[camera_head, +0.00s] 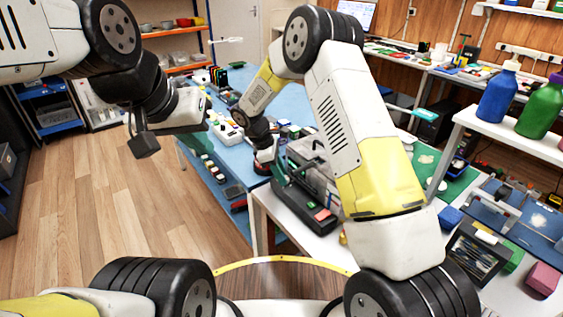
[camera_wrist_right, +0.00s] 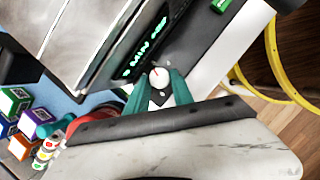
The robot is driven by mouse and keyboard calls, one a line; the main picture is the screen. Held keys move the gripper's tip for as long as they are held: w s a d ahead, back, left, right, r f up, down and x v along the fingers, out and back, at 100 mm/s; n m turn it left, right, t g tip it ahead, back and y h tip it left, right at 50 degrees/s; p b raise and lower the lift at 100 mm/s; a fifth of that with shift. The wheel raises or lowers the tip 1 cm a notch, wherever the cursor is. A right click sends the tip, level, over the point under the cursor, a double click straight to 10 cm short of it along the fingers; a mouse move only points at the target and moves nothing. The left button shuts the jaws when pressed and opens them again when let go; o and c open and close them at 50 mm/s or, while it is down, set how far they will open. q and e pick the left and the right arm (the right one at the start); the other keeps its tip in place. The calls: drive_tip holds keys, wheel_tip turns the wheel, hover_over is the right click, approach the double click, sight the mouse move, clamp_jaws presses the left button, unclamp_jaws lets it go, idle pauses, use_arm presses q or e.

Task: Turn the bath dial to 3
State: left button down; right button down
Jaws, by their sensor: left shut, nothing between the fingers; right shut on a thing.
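The bath (camera_head: 315,160) is a grey metal box with a dark front panel, standing on the white table. In the right wrist view its panel (camera_wrist_right: 125,62) carries glowing green characters, which I cannot read surely. The dial (camera_wrist_right: 158,75) is a small white round knob with a thin red mark. Its number scale is too small to read. My right gripper (camera_wrist_right: 160,86) is shut on the dial, with one teal finger on each side. My left gripper (camera_head: 202,124) is shut and empty, raised over the floor at the left, away from the bath.
A blue table (camera_head: 285,98) with sockets and small parts lies behind the bath. A green mat (camera_head: 455,185) and trays are at the right. Blue (camera_head: 497,95) and green (camera_head: 540,108) bottles stand on a white shelf. The wooden floor at the left is clear.

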drive_tip(key=shift+w+m, duration=0.1)
drive_tip(key=shift+m, duration=0.4)
drive_tip(key=c, duration=1.4)
unclamp_jaws()
drive_tip(key=v, duration=0.6)
drive_tip(key=shift+w+a+r, duration=0.1)
drive_tip(key=shift+a+r, duration=0.1)
drive_tip(key=shift+r, duration=0.15)
drive_tip(key=shift+a+r, duration=0.15)
drive_tip(key=shift+r, duration=0.35)
